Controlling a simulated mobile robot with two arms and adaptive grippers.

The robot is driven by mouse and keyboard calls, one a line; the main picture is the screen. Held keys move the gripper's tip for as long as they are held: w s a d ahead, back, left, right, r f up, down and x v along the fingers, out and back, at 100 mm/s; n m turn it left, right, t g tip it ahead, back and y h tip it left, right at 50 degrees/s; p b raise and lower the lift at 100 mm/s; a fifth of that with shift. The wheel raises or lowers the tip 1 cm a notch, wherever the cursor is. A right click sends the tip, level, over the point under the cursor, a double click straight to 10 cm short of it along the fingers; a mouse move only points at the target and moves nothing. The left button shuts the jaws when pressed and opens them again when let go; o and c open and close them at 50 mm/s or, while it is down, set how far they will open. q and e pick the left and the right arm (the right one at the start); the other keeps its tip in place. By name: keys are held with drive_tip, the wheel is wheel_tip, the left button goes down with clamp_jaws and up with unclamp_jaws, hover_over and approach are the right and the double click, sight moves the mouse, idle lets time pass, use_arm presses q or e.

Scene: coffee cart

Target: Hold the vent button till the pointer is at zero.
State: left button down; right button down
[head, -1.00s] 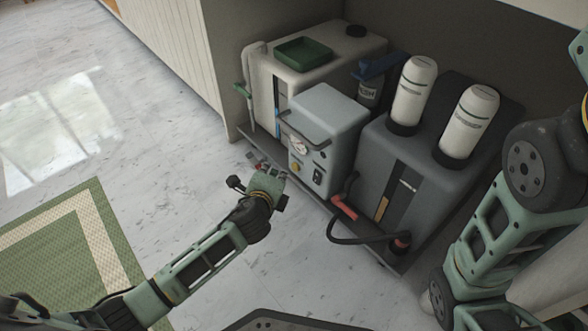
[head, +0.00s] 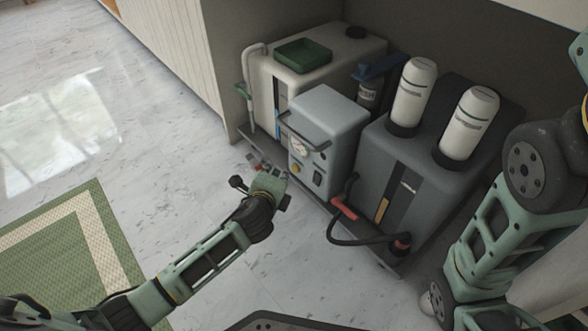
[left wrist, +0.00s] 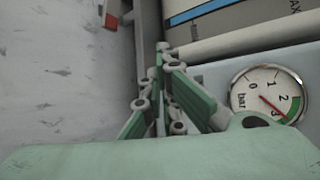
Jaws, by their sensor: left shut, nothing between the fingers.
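The grey unit (head: 330,112) stands on the cart's lower shelf. Its front has a round gauge (head: 299,147), a small yellow button (head: 296,168) and a dark switch (head: 318,178). I cannot read a vent label. In the left wrist view the gauge (left wrist: 268,94) reads in bar, and its red pointer lies between 2 and 3. My left gripper (head: 277,173) is shut and empty, just in front of the unit's lower left front. In the left wrist view its fingers (left wrist: 162,75) are beside the gauge; contact with the button cannot be seen. My right gripper is out of view.
A cream tank with a green tray (head: 303,53) stands left of the unit. A dark grey machine with two white canisters (head: 414,91) stands right. A black hose with a red handle (head: 344,209) hangs in front. The floor at left is clear, with a green mat (head: 60,247).

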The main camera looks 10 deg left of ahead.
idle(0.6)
use_arm(q)
drive_tip(key=shift+w+d, duration=0.25)
drive_tip(key=shift+w, duration=0.1)
drive_tip(key=shift+w+d+p, duration=0.3)
drive_tip(key=shift+w+p, duration=0.05)
drive_tip(key=shift+w, duration=0.05)
idle(2.1)
drive_tip(key=shift+s, duration=0.1)
drive_tip(key=shift+s+a+p, duration=0.55)
drive_tip(key=shift+s+p, duration=0.1)
drive_tip(key=shift+a, duration=0.1)
